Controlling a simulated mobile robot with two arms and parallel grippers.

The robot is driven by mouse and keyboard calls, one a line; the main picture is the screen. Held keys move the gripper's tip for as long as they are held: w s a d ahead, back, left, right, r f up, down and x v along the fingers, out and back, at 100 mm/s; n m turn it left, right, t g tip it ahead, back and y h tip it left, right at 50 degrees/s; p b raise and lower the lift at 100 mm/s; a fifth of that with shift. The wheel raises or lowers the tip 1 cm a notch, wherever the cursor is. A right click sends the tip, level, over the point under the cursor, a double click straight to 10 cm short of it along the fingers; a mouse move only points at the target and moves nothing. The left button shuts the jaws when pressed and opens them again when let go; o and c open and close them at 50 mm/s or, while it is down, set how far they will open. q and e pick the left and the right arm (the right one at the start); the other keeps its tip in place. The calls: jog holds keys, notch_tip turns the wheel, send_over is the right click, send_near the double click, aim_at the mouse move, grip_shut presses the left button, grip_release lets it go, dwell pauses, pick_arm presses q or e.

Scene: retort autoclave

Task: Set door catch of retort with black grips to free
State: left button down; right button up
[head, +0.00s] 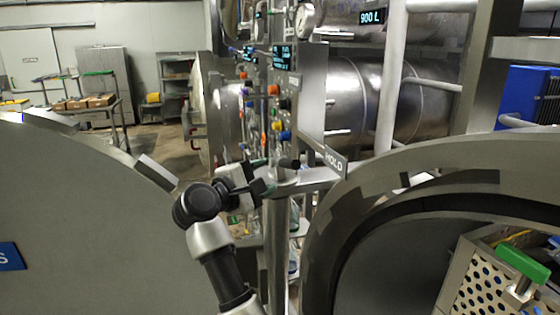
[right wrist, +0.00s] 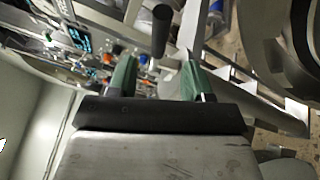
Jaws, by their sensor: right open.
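The door catch (head: 284,174) sits on a post in front of the open retort (head: 352,200), beside a plate reading HOLD (head: 335,160). Its dark grip (head: 289,163) points out near my right gripper (head: 264,178). In the right wrist view a black cylindrical grip (right wrist: 161,30) stands ahead of my right gripper (right wrist: 158,78), roughly in line with the gap between the green fingertips. The fingers are apart, with nothing between them. The word for the free position is not visible. My left gripper is not in view.
A large round grey door (head: 80,220) fills the left. A perforated basket (head: 475,285) with a green handle (head: 522,262) stands in the retort at right. A control panel (head: 285,100) with coloured knobs stands behind the catch. Open floor lies at the back left.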

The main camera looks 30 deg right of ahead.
aim_at(286, 166)
jog(key=p+x, duration=0.1)
jog(key=x, duration=0.1)
jog(key=p+x, duration=0.1)
jog(key=x, duration=0.1)
jog(key=shift+r, duration=0.2)
jog(key=p+x, duration=0.2)
jog(key=x, duration=0.2)
jog(key=shift+d, duration=0.3)
jog(key=shift+w+d+f, duration=0.2)
jog(key=shift+d, duration=0.05)
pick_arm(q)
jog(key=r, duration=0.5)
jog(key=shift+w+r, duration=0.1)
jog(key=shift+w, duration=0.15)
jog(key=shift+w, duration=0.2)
pick_arm(e)
jog(key=shift+c, duration=0.5)
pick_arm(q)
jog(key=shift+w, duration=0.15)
pick_arm(e)
grip_shut()
